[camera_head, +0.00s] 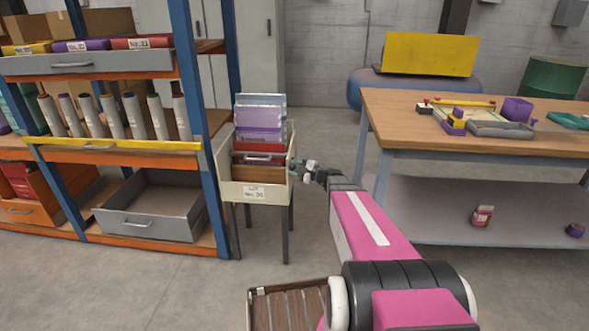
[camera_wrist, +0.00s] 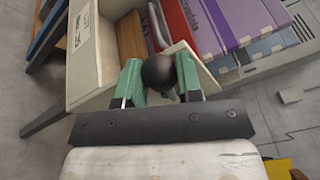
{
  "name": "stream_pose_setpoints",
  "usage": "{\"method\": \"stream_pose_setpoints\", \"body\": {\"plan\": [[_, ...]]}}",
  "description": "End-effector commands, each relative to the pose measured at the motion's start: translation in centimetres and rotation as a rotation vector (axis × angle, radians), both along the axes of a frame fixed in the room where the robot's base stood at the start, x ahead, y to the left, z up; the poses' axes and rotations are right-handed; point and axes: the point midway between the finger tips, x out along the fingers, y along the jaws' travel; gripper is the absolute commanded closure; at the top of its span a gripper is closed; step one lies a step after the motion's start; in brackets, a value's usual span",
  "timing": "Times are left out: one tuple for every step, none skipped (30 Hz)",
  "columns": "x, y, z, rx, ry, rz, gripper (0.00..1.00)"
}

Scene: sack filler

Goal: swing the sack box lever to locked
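The sack box is a cream open-topped box (camera_head: 230,188) with a label reading No. 35, on a dark-legged stand. It also shows in the wrist view (camera_wrist: 88,62). A round black knob (camera_wrist: 158,72), apparently the lever's end, sits between my green fingertips at the box's right side. My gripper (camera_head: 304,170) is beside that right wall. In the wrist view its fingers (camera_wrist: 160,82) stand apart with the knob filling most of the gap. I cannot tell whether both fingers press on it. The lever's arm and pivot are mostly hidden.
Purple, grey and red packs (camera_head: 260,118) stand in the box. A blue-and-orange shelf rack (camera_head: 190,90) is close on the left. A wooden-topped workbench (camera_head: 500,140) stands to the right. A slatted brown crate (camera_head: 290,306) is at the bottom front. Open floor lies before the stand.

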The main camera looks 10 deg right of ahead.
Motion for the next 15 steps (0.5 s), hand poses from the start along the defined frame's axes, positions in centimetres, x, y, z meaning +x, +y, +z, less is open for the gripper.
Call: {"method": "stream_pose_setpoints", "body": {"plan": [[0.0,0.0,0.0,-0.002,0.002,0.001,1.0],[0.0,0.0,0.0,-0.001,0.005,0.002,1.0],[0.0,0.0,0.1,0.001,0.012,0.002,1.0],[0.1,0.0,0.2,0.003,0.022,0.002,1.0],[0.1,0.0,0.4,0.006,0.034,0.003,1.0],[0.2,-0.1,0.6,0.012,0.055,0.003,1.0],[0.3,-0.1,0.9,0.017,0.072,0.003,1.0],[0.4,-0.1,1.1,0.021,0.091,0.003,1.0],[0.6,-0.2,1.4,0.029,0.118,0.003,1.0],[0.7,-0.2,1.7,0.034,0.138,0.004,1.0],[0.8,-0.2,1.9,0.039,0.156,0.004,1.0],[1.0,-0.3,2.1,0.046,0.18,0.003,1.0],[1.1,-0.3,2.2,0.05,0.197,0.003,1.0],[1.2,-0.3,2.4,0.054,0.212,0.004,1.0],[1.3,-0.3,2.6,0.06,0.229,0.003,1.0]]}}
